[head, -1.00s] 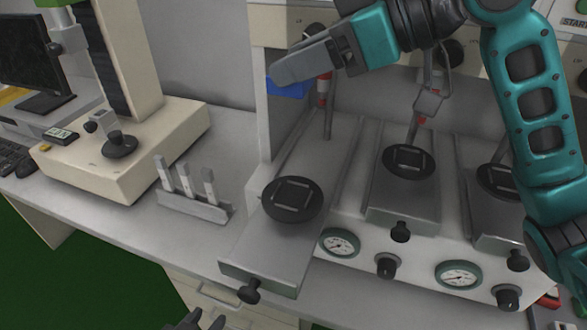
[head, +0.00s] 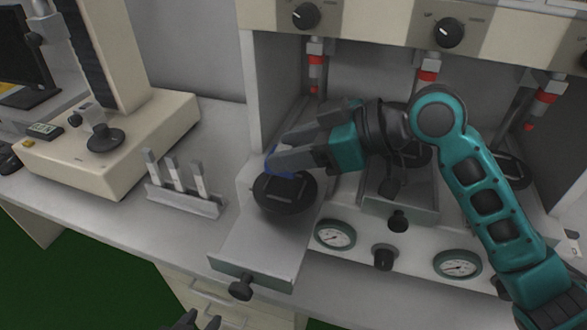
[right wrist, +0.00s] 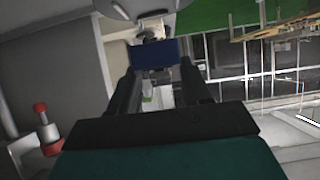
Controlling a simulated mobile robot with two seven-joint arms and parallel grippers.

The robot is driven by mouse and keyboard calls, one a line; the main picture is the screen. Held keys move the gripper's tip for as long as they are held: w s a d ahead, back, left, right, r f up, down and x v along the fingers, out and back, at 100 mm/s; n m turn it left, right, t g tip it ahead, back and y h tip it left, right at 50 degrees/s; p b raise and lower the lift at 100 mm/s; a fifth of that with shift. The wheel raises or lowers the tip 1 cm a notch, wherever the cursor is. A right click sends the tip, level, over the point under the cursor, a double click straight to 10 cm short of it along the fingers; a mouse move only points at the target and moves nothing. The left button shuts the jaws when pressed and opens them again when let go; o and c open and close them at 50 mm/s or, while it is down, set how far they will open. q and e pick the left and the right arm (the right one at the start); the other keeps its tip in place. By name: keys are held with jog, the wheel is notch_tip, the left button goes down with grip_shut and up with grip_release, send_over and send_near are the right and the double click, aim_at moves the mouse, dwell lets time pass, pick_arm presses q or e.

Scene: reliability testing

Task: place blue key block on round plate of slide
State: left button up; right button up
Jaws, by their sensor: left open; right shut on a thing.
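The blue key block (head: 271,160) shows as a thin blue edge at the tips of my right gripper (head: 280,163); the rest is hidden behind the fingers. In the right wrist view the block (right wrist: 154,55) sits between the two fingertips, which are shut on it. The gripper is over the back part of the black round plate (head: 283,205) on the pulled-out left slide (head: 250,245). I cannot tell whether the block touches the plate. My left gripper (head: 195,322) is open and only partly visible at the bottom edge.
A rack with several grey pieces (head: 185,200) stands left of the slide, and a beige instrument (head: 110,150) stands further left. Two more slides are to the right, partly behind my right arm. Red-banded rods (head: 316,70) hang above. Gauges (head: 335,236) line the machine's front.

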jog(key=shift+f, duration=2)
jog(key=shift+f+b, duration=0.2)
jog(key=shift+b, duration=0.1)
jog(key=o, duration=1.1)
jog(key=shift+r, duration=0.1)
jog(key=shift+d+r, duration=0.1)
jog(key=shift+r, duration=0.1)
jog(key=v, duration=1.1)
jog(key=shift+s+d, duration=0.15)
jog(key=shift+d, duration=0.25)
